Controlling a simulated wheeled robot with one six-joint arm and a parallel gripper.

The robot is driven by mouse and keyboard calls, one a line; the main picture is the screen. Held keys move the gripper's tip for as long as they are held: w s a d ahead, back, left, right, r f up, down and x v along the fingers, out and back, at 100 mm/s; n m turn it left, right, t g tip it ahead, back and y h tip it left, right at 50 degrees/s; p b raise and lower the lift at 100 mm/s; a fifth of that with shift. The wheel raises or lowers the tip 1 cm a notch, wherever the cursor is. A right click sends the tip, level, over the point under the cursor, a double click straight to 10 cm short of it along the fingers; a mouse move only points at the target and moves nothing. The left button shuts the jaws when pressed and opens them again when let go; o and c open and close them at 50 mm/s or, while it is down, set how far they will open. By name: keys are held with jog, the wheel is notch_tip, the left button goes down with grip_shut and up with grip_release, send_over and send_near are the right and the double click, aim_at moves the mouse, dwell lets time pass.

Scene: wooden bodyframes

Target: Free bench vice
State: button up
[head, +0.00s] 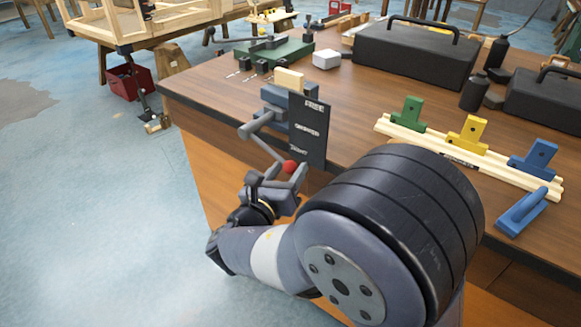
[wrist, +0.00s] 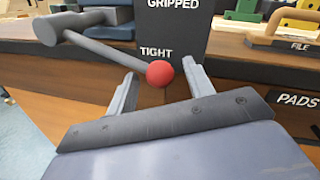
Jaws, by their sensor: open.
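The grey-blue bench vice (head: 272,98) is fixed at the bench's near left corner, with a pale wood block (head: 289,80) upright at its jaws. Its grey handle (head: 262,147) slopes down right to a red ball (head: 290,167). The red ball also shows in the wrist view (wrist: 160,73), just below the word TIGHT on a dark board (head: 309,132). My gripper (wrist: 159,82) is open, one finger on each side of the ball in that view. I cannot tell whether either finger touches it.
Green, yellow and blue blocks stand along pale wood rails (head: 398,128) on the bench (head: 350,92). Black toolboxes (head: 415,52) stand behind. A green plate (head: 262,54) and a white box (head: 327,59) lie at the back left.

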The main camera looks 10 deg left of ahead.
jog(key=shift+w+d, duration=0.2)
jog(key=shift+w, duration=0.75)
grip_shut()
